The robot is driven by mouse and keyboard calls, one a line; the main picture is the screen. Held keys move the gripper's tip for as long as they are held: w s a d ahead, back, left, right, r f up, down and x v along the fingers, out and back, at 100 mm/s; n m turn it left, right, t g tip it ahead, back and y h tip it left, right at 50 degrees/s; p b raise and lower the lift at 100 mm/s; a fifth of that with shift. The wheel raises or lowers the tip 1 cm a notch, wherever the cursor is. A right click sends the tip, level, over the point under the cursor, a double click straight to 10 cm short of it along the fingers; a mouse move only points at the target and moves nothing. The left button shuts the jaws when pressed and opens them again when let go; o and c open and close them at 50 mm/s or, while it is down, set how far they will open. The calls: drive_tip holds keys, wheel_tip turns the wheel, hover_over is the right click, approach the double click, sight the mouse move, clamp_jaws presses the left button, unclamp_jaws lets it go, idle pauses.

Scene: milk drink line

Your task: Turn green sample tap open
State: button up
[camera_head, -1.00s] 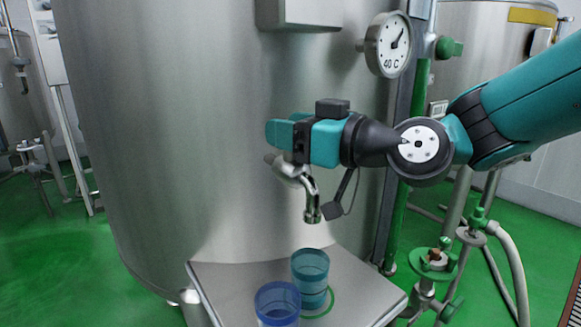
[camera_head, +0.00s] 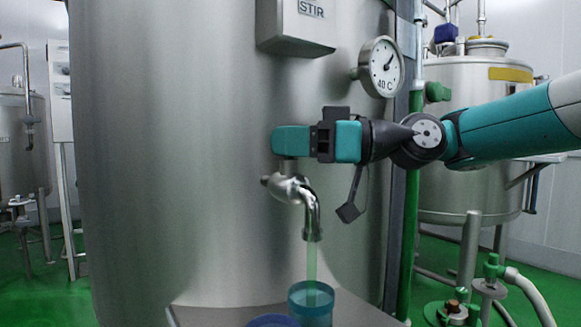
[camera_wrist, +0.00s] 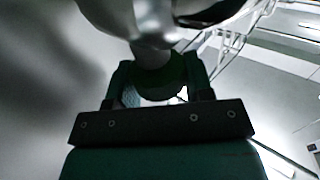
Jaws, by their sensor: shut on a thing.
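The sample tap (camera_head: 311,207) is a bent metal spout on the front of the large steel tank (camera_head: 180,170). A pale green stream (camera_head: 311,262) runs straight down from its mouth into the teal cup (camera_head: 311,308). My gripper (camera_head: 288,141) is just above the tap body and hides its handle in the head view. In the wrist view, my gripper (camera_wrist: 160,88) is shut on the dark green tap handle (camera_wrist: 163,92), below the shiny metal of the tap.
A blue cup (camera_head: 272,321) stands beside the teal cup, partly cut off by the frame. Both are at the steel shelf (camera_head: 360,312) under the tap. A thermometer dial (camera_head: 382,67) and a green vertical pipe (camera_head: 411,215) are close to my arm on the right.

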drive_tip(key=shift+w+d+f+n+g+b, duration=0.15)
drive_tip(key=shift+n+g+b, duration=0.25)
drive_tip(key=shift+b, duration=1.35)
drive_tip(key=o, duration=0.9)
drive_tip(key=shift+d, duration=0.1)
